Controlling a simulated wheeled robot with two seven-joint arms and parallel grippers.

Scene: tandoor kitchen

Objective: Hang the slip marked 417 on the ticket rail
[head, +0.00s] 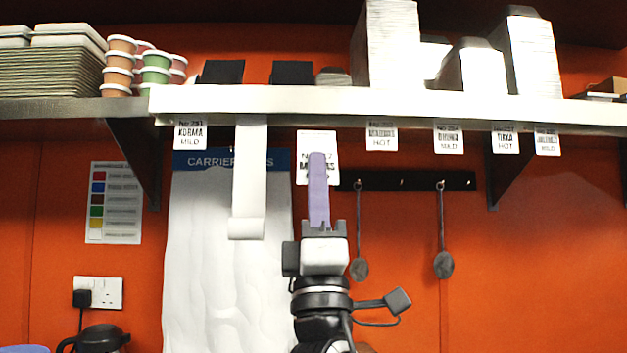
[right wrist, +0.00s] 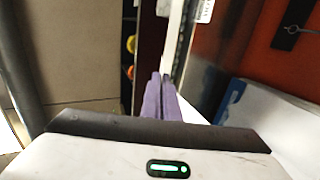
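A white slip (head: 329,147) stands upright in the head view, just below the shelf's front edge. It looks larger than the hanging slips and its print is partly covered; I cannot read its full number. My right gripper (head: 318,160) has its purple fingers up across the slip's middle, seemingly shut on it. In the right wrist view the fingers (right wrist: 160,78) are close together; the slip is hard to make out there. The ticket rail (head: 420,125) runs along the shelf front. My left gripper is not in view.
A paper strip (head: 249,180) hangs left of my gripper. Two ladles (head: 443,262) hang on the wall behind. The shelf carries tubs (head: 156,75) and boxes.

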